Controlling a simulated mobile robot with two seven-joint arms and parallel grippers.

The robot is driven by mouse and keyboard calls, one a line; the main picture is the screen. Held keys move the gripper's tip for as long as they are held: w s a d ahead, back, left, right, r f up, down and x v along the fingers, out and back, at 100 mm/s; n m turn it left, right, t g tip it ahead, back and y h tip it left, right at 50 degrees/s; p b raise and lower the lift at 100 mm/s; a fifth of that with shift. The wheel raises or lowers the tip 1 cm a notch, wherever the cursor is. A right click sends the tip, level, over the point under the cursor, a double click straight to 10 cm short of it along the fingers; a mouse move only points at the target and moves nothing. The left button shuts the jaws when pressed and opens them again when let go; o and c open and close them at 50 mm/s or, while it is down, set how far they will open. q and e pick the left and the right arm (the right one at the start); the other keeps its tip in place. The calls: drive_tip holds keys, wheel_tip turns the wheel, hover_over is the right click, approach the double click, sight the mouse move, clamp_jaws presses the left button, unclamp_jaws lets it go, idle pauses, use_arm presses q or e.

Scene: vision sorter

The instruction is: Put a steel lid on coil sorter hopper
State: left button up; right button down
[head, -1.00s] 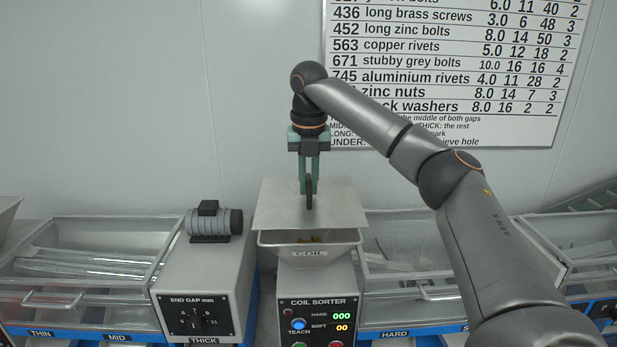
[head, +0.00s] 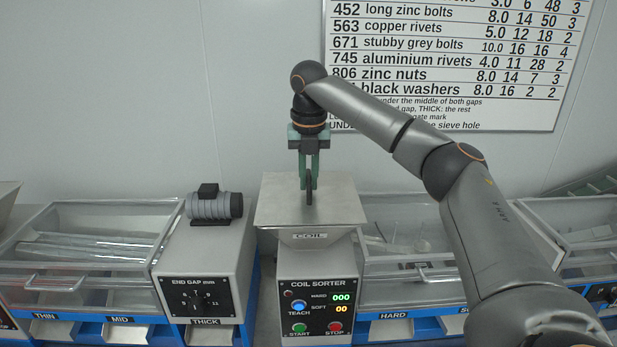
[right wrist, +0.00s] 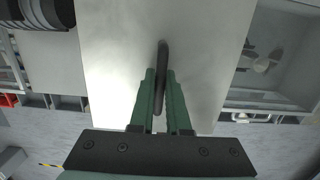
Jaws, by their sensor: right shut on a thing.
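The steel lid (head: 275,209) is a flat grey plate with a dark upright handle (head: 309,188). My right gripper (head: 309,176) is shut on that handle from above. In the head view the lid lies over the coil sorter hopper (head: 310,238), covering its mouth; only the hopper's lower front with the COIL label shows. I cannot tell whether the lid rests fully on the rim. The right wrist view shows the handle (right wrist: 161,75) between the green fingers (right wrist: 160,105) and the plate (right wrist: 110,60) beneath. My left gripper is not in view.
The coil sorter box (head: 316,290) with its buttons stands below the hopper. A grey end gap box (head: 205,265) with a motor (head: 214,204) stands to the left. Clear-sided bins stand on both sides. A wall chart (head: 450,60) hangs behind.

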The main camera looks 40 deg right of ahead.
drive_tip(key=c, duration=0.8)
unclamp_jaws()
drive_tip(key=r, duration=0.8)
drive_tip(key=s+a+r, duration=0.1)
drive_tip(key=r, duration=0.3)
drive_tip(key=shift+r, duration=0.25)
